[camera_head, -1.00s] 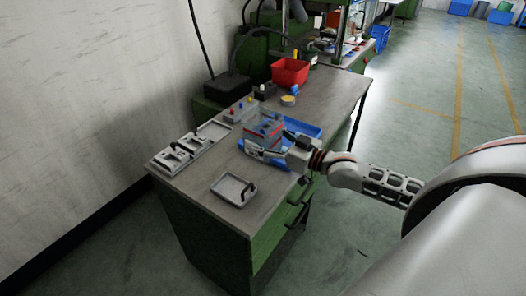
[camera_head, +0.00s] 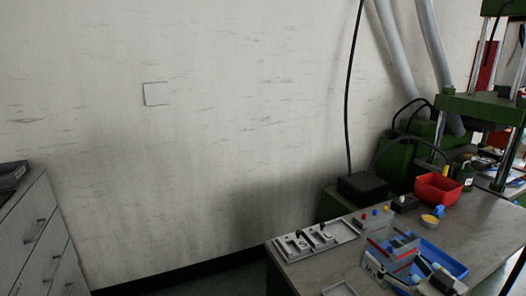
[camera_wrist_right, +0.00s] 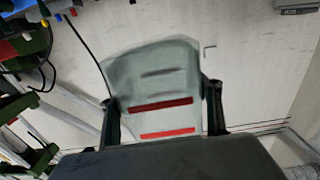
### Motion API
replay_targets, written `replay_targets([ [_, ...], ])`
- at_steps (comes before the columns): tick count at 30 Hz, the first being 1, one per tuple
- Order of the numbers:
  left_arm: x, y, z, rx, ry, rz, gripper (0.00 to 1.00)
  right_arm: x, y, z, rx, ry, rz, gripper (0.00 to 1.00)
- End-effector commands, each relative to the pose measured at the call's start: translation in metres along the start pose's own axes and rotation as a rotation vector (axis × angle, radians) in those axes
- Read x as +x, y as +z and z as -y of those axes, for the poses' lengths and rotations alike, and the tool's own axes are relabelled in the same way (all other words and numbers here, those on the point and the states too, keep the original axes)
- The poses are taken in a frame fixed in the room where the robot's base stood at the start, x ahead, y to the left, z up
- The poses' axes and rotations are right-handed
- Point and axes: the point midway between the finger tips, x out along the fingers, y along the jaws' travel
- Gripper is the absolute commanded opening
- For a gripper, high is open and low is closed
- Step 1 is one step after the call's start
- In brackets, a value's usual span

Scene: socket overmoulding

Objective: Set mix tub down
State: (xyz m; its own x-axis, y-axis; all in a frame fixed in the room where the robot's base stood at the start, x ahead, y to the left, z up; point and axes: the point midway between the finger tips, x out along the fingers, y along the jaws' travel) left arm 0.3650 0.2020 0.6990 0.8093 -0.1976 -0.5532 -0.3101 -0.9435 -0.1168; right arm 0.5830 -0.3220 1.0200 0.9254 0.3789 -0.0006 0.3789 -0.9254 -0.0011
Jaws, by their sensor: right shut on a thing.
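The mix tub (camera_head: 388,250) looks like a grey tub with red stripes, at the lower right of the head view near the blue tray (camera_head: 452,267). My right gripper (camera_head: 388,268) is shut on it. In the right wrist view the pale tub (camera_wrist_right: 155,80) with two red bands sits between my two dark fingers (camera_wrist_right: 163,118). From these frames I cannot tell whether the tub's base touches the tray or the bench. My left gripper is not in view.
On the bench (camera_head: 484,225) stand a grey fixture (camera_head: 312,240), a red bin (camera_head: 438,189) and a small yellow-topped pot (camera_head: 430,220). A grey open tray (camera_head: 340,290) is cut by the lower edge. A green press (camera_head: 480,108) stands behind. Grey drawers (camera_head: 38,240) are at left.

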Motion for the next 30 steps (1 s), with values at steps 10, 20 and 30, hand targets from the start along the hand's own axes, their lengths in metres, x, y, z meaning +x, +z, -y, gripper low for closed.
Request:
replay_targets([
  [10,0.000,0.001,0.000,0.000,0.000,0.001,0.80,-0.024,0.030,0.081,0.011,0.100,-0.003,0.41],
  [20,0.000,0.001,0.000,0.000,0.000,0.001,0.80,-0.052,0.032,0.111,0.009,0.278,0.000,0.41],
  [30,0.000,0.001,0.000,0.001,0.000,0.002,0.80,-0.069,0.030,0.111,0.001,0.386,-0.001,0.41],
])
